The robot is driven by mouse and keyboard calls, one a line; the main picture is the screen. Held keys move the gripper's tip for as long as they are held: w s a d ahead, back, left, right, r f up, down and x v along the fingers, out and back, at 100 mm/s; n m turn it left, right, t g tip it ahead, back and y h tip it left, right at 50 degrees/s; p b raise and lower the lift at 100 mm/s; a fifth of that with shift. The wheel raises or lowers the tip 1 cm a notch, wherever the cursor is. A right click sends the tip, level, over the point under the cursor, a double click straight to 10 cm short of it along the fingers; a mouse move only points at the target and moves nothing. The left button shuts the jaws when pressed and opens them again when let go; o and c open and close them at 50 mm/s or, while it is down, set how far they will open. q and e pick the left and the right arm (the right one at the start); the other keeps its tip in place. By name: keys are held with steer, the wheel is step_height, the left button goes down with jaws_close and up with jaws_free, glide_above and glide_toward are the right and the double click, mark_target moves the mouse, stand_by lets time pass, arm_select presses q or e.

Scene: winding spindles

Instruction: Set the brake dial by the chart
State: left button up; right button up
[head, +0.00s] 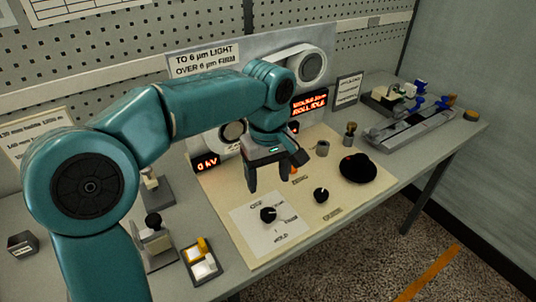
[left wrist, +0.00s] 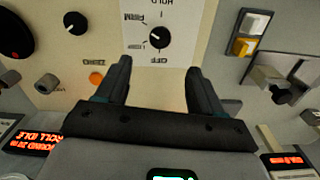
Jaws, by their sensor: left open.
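The brake dial (head: 268,214) is a black knob on a white card, with printed positions around it. In the left wrist view the same dial (left wrist: 158,38) shows upside down with OFF, FIRM and HOLD readable. Its white pointer mark is too small to read surely. The chart (head: 204,60) on the back panel reads "TO 6 µm LIGHT, OVER 6 µm FIRM". A red display (head: 310,103) reads ROLL IDLE; I cannot read its upper line surely. My left gripper (head: 268,184) is open and empty above the panel, apart from the dial, with its fingers (left wrist: 159,68) either side of the dial in the wrist view.
A second black knob (head: 321,195) and a large black round part (head: 358,168) sit to the right. An orange button (left wrist: 96,78) is near the ZERO label. A yellow-and-white switch (head: 201,262) is at the left. A blue-handled fixture (head: 412,128) stands far right.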

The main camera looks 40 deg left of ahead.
arm_select(q)
step_height(320, 180, up, 5)
steer(key=shift+f+p, duration=0.1)
steer(key=shift+p, duration=0.25)
stand_by(0.4)
